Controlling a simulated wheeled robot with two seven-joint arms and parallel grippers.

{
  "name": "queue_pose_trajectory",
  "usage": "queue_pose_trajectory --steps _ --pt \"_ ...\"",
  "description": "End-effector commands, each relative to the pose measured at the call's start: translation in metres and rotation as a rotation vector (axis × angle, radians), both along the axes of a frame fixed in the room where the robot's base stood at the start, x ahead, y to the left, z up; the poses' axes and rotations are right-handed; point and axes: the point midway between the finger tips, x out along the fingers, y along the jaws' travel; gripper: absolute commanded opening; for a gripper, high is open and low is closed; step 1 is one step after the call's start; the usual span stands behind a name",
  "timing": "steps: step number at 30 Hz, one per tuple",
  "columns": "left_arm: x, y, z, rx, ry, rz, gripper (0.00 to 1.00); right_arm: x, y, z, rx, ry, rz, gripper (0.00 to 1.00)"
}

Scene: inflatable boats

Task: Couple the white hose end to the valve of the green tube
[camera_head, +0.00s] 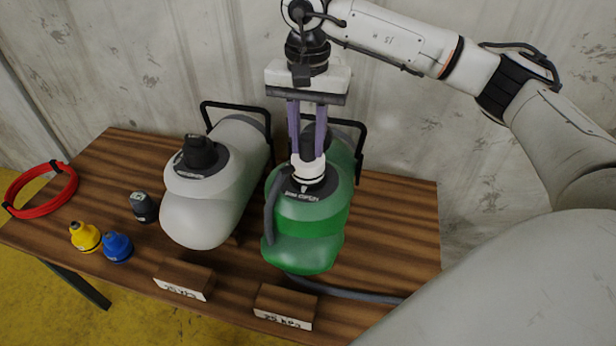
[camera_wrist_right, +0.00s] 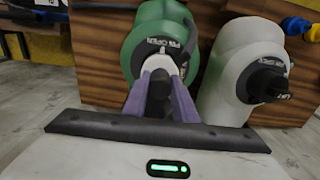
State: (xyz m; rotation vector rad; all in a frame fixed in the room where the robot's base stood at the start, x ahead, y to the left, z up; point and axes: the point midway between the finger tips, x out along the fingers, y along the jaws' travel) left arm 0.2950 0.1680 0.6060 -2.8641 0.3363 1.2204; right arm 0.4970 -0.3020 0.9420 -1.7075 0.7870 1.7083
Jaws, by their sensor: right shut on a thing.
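The green tube (camera_head: 315,222) lies on the wooden table beside a grey-white tube (camera_head: 205,208). The white hose end (camera_head: 308,168) is upright at the dark valve plate (camera_head: 312,190) of the green tube. I cannot tell whether it is locked there. My right gripper (camera_head: 307,152) is above the valve, its purple fingers shut on the white hose end. A grey hose (camera_head: 270,212) runs down the left side of the green tube. In the right wrist view the fingers (camera_wrist_right: 160,80) point at the green tube (camera_wrist_right: 148,25), and the valve is mostly hidden. My left gripper is not in view.
The grey-white tube has a black-capped valve (camera_head: 200,152). Yellow (camera_head: 85,237), blue (camera_head: 117,247) and dark grey (camera_head: 143,207) fittings and a red coil (camera_head: 40,190) are at left. Two label blocks (camera_head: 183,281) (camera_head: 285,306) stand in front. Black frames (camera_head: 236,106) rise behind.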

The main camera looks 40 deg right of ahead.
Motion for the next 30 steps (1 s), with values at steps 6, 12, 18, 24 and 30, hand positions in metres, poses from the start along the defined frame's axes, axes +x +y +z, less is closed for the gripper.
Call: queue_pose_trajectory --steps 6,12,18,24,30 --pt "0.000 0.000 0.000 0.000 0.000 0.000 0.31 0.000 0.000 0.001 0.000 -0.001 0.000 0.01" --pt "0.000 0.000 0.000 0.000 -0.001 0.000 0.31 0.000 0.000 0.000 0.000 -0.001 0.000 0.01" --pt "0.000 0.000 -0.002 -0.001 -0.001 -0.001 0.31 0.000 0.000 -0.003 0.001 -0.001 0.000 0.01" --pt "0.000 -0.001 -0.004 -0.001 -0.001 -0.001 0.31 0.000 0.000 -0.007 -0.001 -0.001 0.000 0.01" --pt "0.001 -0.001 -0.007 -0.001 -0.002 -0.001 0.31 0.000 0.000 -0.010 -0.001 -0.001 0.000 0.01"
